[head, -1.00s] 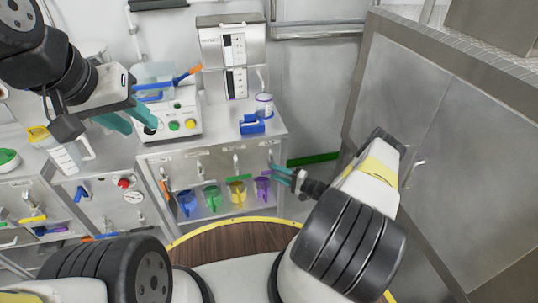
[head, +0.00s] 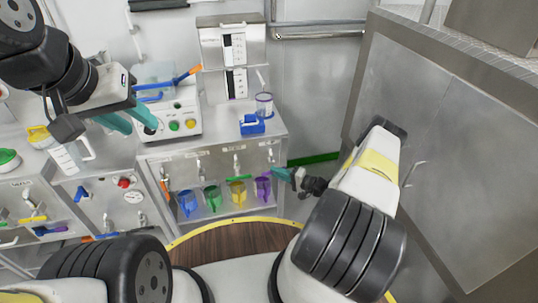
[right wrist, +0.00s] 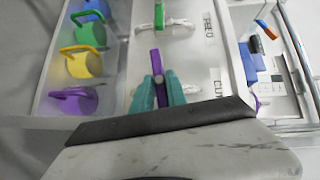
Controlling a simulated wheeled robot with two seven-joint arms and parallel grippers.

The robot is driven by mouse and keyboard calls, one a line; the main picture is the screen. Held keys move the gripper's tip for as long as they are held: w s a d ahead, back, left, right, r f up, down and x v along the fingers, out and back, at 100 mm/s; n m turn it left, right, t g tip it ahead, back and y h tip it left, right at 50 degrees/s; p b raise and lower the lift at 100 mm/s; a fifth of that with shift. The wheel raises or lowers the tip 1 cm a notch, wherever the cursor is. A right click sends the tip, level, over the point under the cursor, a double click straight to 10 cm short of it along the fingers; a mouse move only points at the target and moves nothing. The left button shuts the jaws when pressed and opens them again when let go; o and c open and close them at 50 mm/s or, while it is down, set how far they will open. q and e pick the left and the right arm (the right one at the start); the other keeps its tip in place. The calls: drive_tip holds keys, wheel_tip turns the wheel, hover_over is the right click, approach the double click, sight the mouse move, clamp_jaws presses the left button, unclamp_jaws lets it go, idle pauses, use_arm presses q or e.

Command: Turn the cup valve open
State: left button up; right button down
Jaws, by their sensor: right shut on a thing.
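A valve with a purple lever handle (right wrist: 157,65) and a white body is on the panel in the right wrist view. A label whose letters are partly cut off sits beside it. My right gripper (right wrist: 160,92) has its two teal fingers on either side of the purple handle and is shut on it. In the head view my right gripper (head: 284,174) is at the right end of the panel front, beside the purple jug (head: 263,188); the handle is hidden there. My left gripper (head: 130,120) is open and empty above the bench at the left.
Another valve with a green handle (right wrist: 159,14) is near the purple one. Blue (head: 188,202), green (head: 212,198) and yellow (head: 237,192) jugs stand in the recess below the valves. A grey cabinet (head: 430,130) stands at the right, close to my right arm.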

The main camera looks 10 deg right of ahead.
drive_tip(key=shift+a+r+n+g+h, duration=0.2)
drive_tip(key=shift+n+g+h, duration=0.2)
drive_tip(key=shift+n+h, duration=1.25)
drive_tip(key=shift+a+r+n+g+h, duration=0.15)
drive_tip(key=shift+n+g+h, duration=0.55)
drive_tip(key=shift+h, duration=1.6)
drive_tip(key=shift+a+r+n+g+h, duration=0.1)
drive_tip(key=shift+a+n+h, duration=0.1)
drive_tip(key=shift+n+h, duration=1.55)
drive_tip(key=shift+h, duration=0.3)
drive_tip(key=c, duration=1.3)
unclamp_jaws()
drive_tip(key=v, duration=0.7)
drive_tip(key=shift+s+r, duration=0.3)
